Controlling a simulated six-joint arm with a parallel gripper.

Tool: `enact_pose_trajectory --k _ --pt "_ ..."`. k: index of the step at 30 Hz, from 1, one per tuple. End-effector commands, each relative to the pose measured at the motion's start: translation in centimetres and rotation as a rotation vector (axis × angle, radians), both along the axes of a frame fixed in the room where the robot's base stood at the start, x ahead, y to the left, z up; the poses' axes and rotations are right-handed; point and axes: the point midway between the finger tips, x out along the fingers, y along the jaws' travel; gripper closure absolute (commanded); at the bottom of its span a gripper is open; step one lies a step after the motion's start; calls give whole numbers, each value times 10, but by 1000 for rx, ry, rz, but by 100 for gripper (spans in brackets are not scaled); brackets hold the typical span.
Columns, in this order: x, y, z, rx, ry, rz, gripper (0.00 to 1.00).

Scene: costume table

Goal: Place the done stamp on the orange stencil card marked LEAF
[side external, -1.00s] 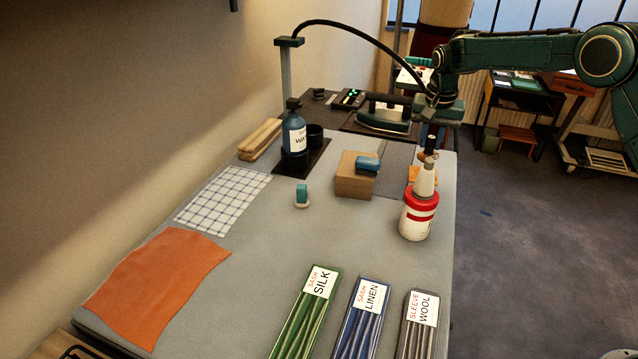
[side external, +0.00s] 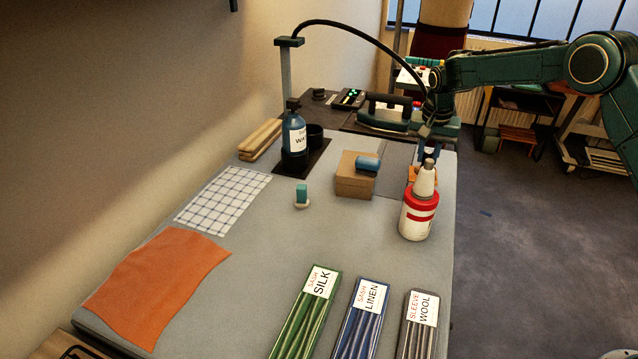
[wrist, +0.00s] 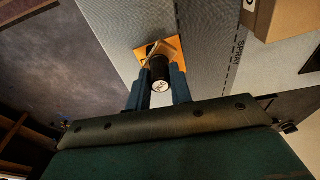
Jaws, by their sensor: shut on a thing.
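My gripper (side external: 429,150) is behind the white-and-red bottle in the side view. In the wrist view my gripper (wrist: 161,84) points down with its blue fingers on either side of a dark round-handled stamp (wrist: 160,70), which it is shut on. The stamp has a pale top and a brownish base. The orange card (wrist: 173,46) shows under and around the stamp's base. I cannot tell whether the base touches it, and no LEAF mark is readable. In the side view the orange card (side external: 413,174) is partly hidden by the bottle, and the stamp is mostly hidden.
The white-and-red bottle (side external: 417,214) with a cone nozzle stands just in front of the card. A cardboard box (side external: 352,185) with a blue item (side external: 367,163) on it stands to the left. An iron (side external: 385,115) is behind. The table's right edge is close.

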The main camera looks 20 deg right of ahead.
Motion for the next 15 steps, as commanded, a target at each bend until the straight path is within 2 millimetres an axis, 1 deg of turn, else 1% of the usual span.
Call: enact_pose_trajectory --k 1,3,4,15 --pt "0 0 -1 0 0 0 75" --pt "0 0 -1 0 0 0 61" --pt "0 0 -1 0 0 0 57" --pt "0 0 1 -1 -1 0 57"
